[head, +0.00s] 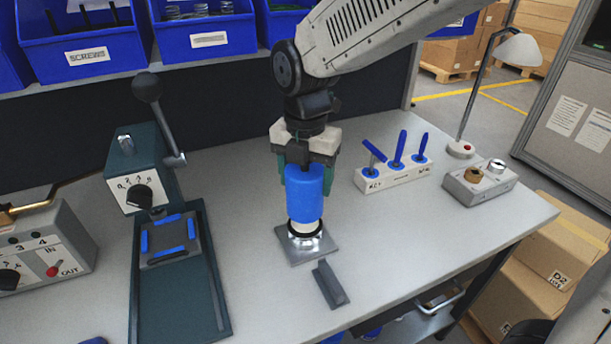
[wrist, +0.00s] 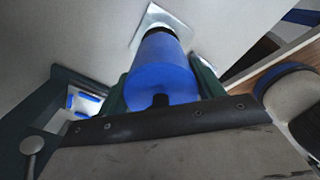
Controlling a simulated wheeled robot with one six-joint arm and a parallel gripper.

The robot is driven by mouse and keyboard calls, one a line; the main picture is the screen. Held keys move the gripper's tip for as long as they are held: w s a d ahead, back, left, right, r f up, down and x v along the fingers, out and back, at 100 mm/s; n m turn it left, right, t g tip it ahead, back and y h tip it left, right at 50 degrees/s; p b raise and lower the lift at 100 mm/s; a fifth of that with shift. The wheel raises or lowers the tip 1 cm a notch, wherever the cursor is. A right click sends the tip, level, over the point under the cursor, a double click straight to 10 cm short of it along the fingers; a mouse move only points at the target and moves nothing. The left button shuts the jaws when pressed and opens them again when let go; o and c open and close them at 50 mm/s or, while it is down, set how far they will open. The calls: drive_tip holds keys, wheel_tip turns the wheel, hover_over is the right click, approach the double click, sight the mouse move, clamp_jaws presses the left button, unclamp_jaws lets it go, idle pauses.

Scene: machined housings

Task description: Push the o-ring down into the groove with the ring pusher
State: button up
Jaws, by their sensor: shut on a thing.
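My gripper (head: 305,180) is shut on the ring pusher (head: 306,203), a blue cylinder with a pale lower end, held upright between green fingers. In the wrist view the blue ring pusher (wrist: 162,72) points away from the camera toward the metal plate. Below it a bright metal housing (head: 306,242) stands on a square grey base plate (head: 292,252). A dark o-ring (head: 304,232) shows around the top of the housing, right at the pusher's lower end. Whether the o-ring sits in the groove, and whether the pusher presses on it, I cannot tell.
A dark block (head: 330,284) lies just in front of the base plate. A green lever press (head: 170,235) stands at left. A rack of blue-handled tools (head: 393,178) and a grey block with fittings (head: 480,184) stand at right. Blue bins (head: 84,50) line the back.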

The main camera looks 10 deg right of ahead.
drive_tip(key=shift+f, duration=2.7)
drive_tip(key=shift+r, duration=5.95)
drive_tip(key=shift+s, duration=0.1)
